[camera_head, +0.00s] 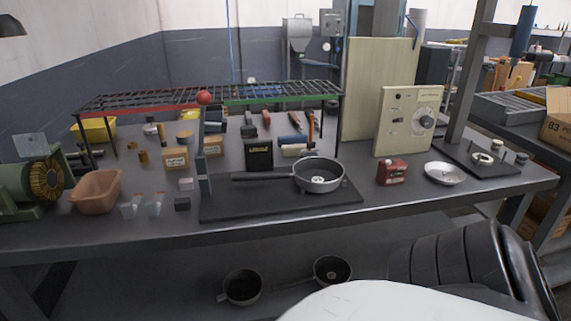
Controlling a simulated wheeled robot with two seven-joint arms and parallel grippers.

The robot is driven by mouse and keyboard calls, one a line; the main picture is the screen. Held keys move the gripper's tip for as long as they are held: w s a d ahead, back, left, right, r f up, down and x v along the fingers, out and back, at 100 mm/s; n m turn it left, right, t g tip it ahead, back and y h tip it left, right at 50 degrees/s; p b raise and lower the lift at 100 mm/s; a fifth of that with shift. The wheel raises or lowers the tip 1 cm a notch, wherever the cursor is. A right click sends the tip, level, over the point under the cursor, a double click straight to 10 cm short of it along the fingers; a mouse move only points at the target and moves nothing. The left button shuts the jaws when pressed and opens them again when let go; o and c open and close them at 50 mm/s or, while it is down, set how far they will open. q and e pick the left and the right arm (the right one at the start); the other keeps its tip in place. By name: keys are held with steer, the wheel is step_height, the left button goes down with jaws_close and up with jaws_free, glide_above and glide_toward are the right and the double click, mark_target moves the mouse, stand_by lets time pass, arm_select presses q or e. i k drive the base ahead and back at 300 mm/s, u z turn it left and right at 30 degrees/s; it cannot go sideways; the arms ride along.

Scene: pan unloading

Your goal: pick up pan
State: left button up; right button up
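A grey pan (318,189) sits upright on a dark flat board (225,209) near the front middle of the workbench. Its dark handle (262,178) points left. A small light item (318,180) lies inside the pan; I cannot tell what it is. Neither of my grippers is in view. Only a dark arm part of mine shows at the lower right.
A dark upright post stands near the handle's left end. A black box (259,155) is behind the handle. A wire rack (270,94) spans behind. Two dark pots (241,288) (332,271) are below the bench.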

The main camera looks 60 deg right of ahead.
mark_target(316, 174)
steer(key=i, duration=1.5)
steer(key=z, duration=2.1)
